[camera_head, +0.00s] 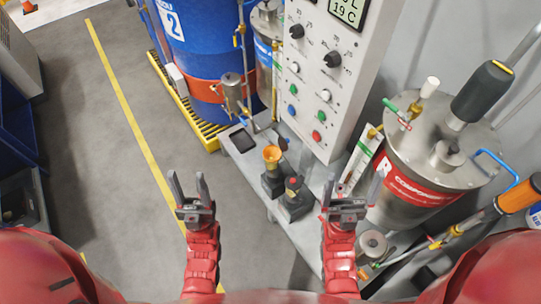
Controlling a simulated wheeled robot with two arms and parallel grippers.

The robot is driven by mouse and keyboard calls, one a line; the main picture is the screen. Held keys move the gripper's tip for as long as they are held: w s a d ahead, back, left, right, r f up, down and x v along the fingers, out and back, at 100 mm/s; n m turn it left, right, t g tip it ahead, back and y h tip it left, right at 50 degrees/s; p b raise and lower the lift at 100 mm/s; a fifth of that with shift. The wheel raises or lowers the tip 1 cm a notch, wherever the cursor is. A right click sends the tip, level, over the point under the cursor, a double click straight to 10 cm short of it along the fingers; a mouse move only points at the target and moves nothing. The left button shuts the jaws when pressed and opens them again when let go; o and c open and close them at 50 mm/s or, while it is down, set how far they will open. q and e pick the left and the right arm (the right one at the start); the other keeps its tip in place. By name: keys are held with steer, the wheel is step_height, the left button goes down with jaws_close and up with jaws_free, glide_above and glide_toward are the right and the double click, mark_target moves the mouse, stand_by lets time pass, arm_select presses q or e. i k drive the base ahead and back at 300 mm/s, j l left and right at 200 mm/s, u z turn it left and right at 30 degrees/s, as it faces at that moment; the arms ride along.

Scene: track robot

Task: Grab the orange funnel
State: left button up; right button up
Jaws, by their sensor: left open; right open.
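The orange funnel (272,154) sits upright on top of a dark holder (272,183) on the grey bench, near the middle of the head view. My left gripper (188,188) is open and empty, to the left of the funnel and nearer to me, over the floor beside the bench. My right gripper (353,185) is open and empty, to the right of the funnel and nearer to me. Neither gripper touches the funnel.
A second dark holder (294,200) stands close in front of the funnel. The control panel (322,80) rises behind the bench. A steel tank (430,165) stands at the right, close to my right gripper. A blue drum (200,45) is behind left.

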mark_target(273, 151)
steer(key=i+j+z, duration=0.1)
steer(key=j+z, duration=0.35)
steer(key=j, duration=1.1)
steer(key=i+j+z, duration=0.15)
steer(key=j, duration=0.2)
steer(key=j+z, duration=0.1)
steer(key=j, duration=0.3)
steer(key=i, duration=0.35)
